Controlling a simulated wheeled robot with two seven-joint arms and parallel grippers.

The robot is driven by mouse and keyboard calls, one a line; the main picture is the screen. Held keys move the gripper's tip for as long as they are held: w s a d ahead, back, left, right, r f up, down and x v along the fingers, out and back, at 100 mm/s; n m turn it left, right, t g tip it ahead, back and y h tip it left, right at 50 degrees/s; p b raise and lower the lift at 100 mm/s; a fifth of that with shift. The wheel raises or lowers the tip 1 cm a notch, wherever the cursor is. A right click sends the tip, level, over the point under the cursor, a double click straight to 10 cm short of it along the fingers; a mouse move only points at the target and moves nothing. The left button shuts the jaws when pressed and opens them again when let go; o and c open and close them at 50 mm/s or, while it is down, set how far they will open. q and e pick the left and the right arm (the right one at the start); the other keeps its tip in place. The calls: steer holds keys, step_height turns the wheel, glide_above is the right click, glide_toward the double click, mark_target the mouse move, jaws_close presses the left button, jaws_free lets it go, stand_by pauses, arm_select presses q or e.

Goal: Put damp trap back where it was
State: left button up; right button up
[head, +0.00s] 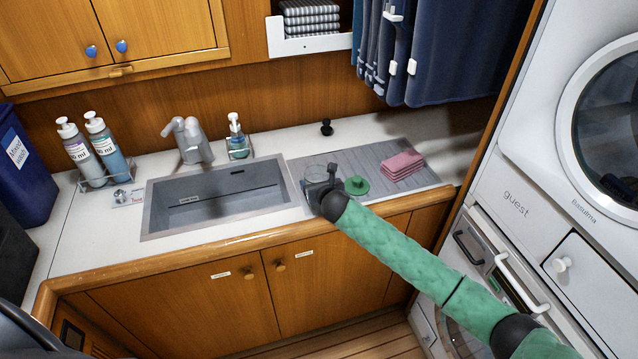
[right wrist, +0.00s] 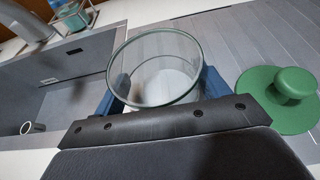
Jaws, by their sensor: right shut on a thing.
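A clear, open-topped glass jar (head: 315,172), perhaps the damp trap, is at the left end of the grey ribbed drainboard. My right gripper (head: 322,184) is shut on it. In the right wrist view the jar (right wrist: 155,68) sits between the blue fingers of my right gripper (right wrist: 160,90), its round rim facing the camera. I cannot tell whether its base touches the drainboard. A green round lid with a knob (head: 356,185) lies just right of the jar; it also shows in the right wrist view (right wrist: 292,88). My left gripper is not in view.
The sink (head: 215,197) is left of the jar. Pink folded cloths (head: 402,165) lie on the drainboard's right part. A black knob-like stopper (head: 326,127) stands behind it. A soap bottle (head: 237,137) and faucet (head: 187,140) stand behind the sink. Dark towels (head: 440,50) hang at the right.

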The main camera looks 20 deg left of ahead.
steer(key=o, duration=1.3)
steer(key=shift+w+f, duration=0.1)
steer(key=shift+f, duration=0.05)
steer(key=shift+r, duration=0.2)
steer(key=shift+d, duration=0.15)
steer(key=b+v, duration=0.4)
steer(key=v, duration=0.6)
steer(key=shift+s, duration=0.2)
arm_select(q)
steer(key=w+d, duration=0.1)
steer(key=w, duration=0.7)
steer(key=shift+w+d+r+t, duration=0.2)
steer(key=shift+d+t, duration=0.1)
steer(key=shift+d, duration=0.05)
arm_select(e)
steer(key=shift+v, duration=0.85)
steer(key=shift+w, duration=0.1)
